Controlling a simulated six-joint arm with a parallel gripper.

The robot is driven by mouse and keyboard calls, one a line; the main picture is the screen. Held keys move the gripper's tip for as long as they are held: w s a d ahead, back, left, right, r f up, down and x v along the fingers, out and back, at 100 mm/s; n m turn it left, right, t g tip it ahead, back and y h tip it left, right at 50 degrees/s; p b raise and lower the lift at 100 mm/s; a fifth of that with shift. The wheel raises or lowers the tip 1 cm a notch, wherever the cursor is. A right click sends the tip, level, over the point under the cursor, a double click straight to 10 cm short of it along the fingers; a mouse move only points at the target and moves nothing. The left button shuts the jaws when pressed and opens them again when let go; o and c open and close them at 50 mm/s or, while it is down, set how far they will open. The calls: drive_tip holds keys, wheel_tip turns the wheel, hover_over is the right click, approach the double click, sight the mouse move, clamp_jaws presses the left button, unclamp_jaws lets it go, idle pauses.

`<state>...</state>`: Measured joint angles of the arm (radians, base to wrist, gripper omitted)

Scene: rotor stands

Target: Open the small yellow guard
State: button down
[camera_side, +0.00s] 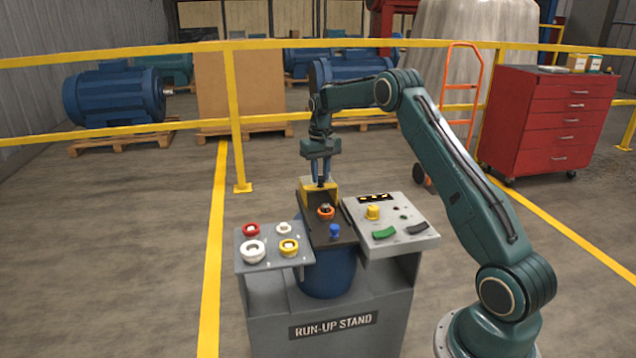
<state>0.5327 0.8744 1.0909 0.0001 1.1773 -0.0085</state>
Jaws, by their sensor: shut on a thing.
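The small yellow guard (309,191) stands at the back of the dark middle panel (318,236) on the run-up stand. My gripper (321,184) points straight down over it and is shut on the guard; the fingers hide part of it. How far the guard is tilted is too small to tell. In front of it on the same panel are an orange-ringed part (325,212) and a blue knob (334,230).
The left plate (267,262) carries red, white and yellow ringed parts. The right control box (400,238) has a yellow knob (373,212), a green rocker (384,233) and a dark rocker (417,228). Yellow railings (232,120) and a red cabinet (552,115) stand behind.

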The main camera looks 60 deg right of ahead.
drive_tip(key=shift+w, duration=0.1)
drive_tip(key=c, duration=1.2)
unclamp_jaws()
wheel_tip(320, 180, up, 14)
